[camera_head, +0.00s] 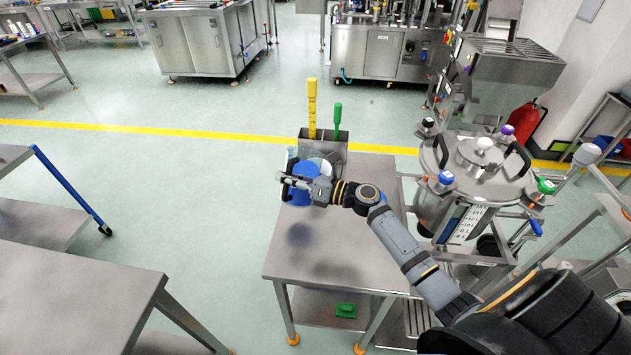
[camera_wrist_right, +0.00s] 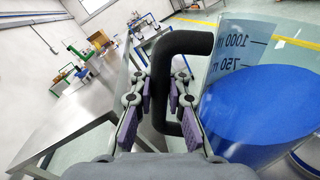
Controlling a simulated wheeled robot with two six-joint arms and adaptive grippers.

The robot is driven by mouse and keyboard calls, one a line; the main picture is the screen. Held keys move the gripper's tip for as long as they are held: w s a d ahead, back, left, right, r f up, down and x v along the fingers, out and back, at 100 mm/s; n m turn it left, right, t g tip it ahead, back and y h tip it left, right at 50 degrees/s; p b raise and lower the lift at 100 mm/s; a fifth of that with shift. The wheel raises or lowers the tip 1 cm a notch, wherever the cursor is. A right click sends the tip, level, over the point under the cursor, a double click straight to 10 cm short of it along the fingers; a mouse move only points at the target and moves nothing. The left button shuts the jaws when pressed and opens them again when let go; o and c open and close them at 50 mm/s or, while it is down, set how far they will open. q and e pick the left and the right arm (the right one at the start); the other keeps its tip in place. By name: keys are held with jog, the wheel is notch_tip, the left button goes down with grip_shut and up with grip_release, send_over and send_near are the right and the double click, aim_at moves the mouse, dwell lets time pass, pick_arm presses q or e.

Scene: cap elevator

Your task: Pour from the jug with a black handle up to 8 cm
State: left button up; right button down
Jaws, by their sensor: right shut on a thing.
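The clear jug (camera_wrist_right: 255,105) with volume marks holds something blue, and its black handle (camera_wrist_right: 187,55) stands out toward my right gripper (camera_wrist_right: 160,95). The gripper is shut on the handle, with purple-padded fingers on both sides. In the head view the jug (camera_head: 303,194) is over the far end of the steel table, partly hidden by the gripper (camera_head: 291,181). A dark round shadow lies apart from it on the table, so the jug seems raised. My left gripper is not in view.
A steel holder (camera_head: 322,150) with a yellow-handled and a green-handled tool stands behind the jug. A steel vessel (camera_head: 432,208) with coloured caps stands right of the table (camera_head: 350,235). The near table top is clear. A green item (camera_head: 345,310) lies on the lower shelf.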

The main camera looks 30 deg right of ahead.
jog(key=shift+r, duration=0.15)
jog(key=shift+p, duration=0.35)
jog(key=shift+m, duration=0.3)
jog(key=shift+w+d+p, duration=0.1)
jog(key=shift+p, duration=0.3)
dwell(0.4)
jog(key=shift+m+p, duration=0.35)
jog(key=shift+m, duration=0.05)
jog(key=shift+w+d+m+p, duration=0.1)
jog(key=shift+m+p, duration=0.2)
jog(key=shift+p, duration=0.1)
